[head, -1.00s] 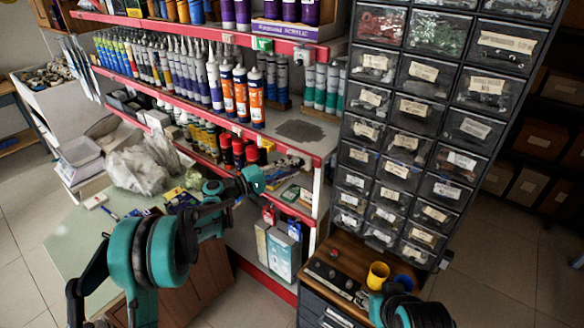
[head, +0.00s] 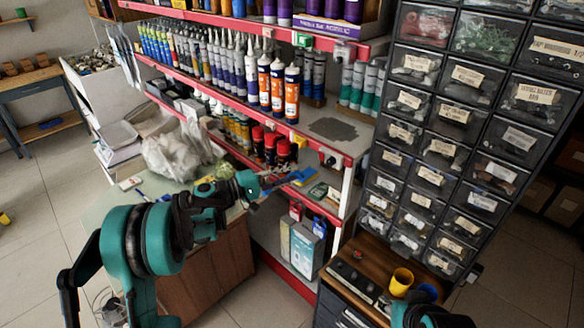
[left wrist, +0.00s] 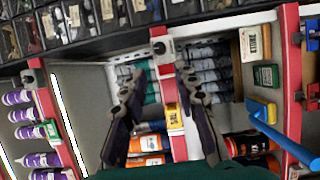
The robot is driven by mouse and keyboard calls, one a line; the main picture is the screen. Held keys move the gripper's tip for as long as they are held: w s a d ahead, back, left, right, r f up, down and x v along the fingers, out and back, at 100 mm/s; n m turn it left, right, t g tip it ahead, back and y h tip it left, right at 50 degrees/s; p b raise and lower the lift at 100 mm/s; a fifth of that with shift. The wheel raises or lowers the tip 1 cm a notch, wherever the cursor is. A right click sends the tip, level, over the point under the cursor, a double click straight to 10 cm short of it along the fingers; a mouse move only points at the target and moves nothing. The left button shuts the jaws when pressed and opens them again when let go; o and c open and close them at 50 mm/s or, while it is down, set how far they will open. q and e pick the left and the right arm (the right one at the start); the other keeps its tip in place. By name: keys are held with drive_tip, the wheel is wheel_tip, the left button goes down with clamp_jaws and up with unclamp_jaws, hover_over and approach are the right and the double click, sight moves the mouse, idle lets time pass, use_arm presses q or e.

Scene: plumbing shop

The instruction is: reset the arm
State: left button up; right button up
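My left arm comes in from the left in the head view, and its gripper (head: 268,184) is in front of the red-edged shelf unit. In the left wrist view my left gripper (left wrist: 160,88) has its two dark fingers spread apart, with shelf goods seen behind the gap and nothing held between them. A blue-handled tool (left wrist: 278,132) lies to the right of the fingers in that view. Part of my right arm (head: 424,310) shows at the bottom right of the head view; its gripper is not visible.
A shelf unit (head: 345,145) holds tubes and cans. A tall drawer cabinet (head: 455,150) stands to the right. A yellow cup (head: 401,282) is on the wooden top below it. A pale-topped bench (head: 105,205) is at left, and open floor (head: 40,215) lies beyond it.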

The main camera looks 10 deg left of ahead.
use_arm(q)
drive_tip(key=shift+d, duration=0.1)
drive_tip(key=s+d+m+g+y, duration=0.1)
drive_tip(key=s+d+y, duration=0.15)
drive_tip(key=s, duration=0.45)
drive_tip(key=s+d+m+g+y, duration=0.1)
drive_tip(key=s+g+y, duration=0.1)
drive_tip(key=s+y, duration=0.35)
drive_tip(key=s+a+f+m+y, duration=0.1)
drive_tip(key=s+a+f+y, duration=0.1)
drive_tip(key=s, duration=0.5)
drive_tip(key=s+a+f+m+y, duration=0.1)
drive_tip(key=s+a+m+y, duration=0.1)
drive_tip(key=s+a, duration=0.2)
drive_tip(key=s+a+f+m+y, duration=0.1)
drive_tip(key=s+a+f+y, duration=0.1)
drive_tip(key=s, duration=0.8)
drive_tip(key=shift+s+a+f+t+y, duration=0.2)
drive_tip(key=shift+a+f+t+y, duration=0.15)
drive_tip(key=shift+a+y, duration=0.45)
drive_tip(key=shift+a, duration=0.15)
